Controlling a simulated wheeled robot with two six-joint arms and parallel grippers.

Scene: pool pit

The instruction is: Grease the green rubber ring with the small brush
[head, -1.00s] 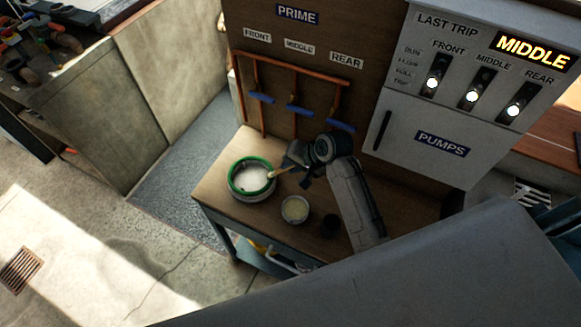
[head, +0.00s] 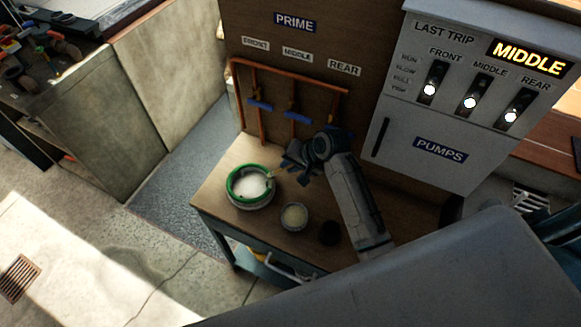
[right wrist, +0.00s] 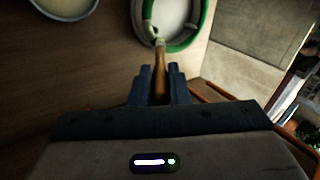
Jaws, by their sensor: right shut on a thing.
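The green rubber ring (head: 232,181) sits around the rim of a round pale pot on the workbench. It also shows at the top of the right wrist view (right wrist: 206,22). My right gripper (head: 290,163) is just right of the ring. In the right wrist view its jaws (right wrist: 158,88) are shut on the wooden handle of the small brush (right wrist: 160,70). The brush's pale tip (right wrist: 153,33) is at the near edge of the ring; whether it presses on the rubber I cannot tell. My left gripper is not in view.
A small tub with pale yellowish contents (head: 294,217) and a dark round thing (head: 330,232) stand on the wooden bench top (head: 217,178). Behind rise copper pipes with blue levers (head: 297,118) and a grey pump cabinet (head: 425,150).

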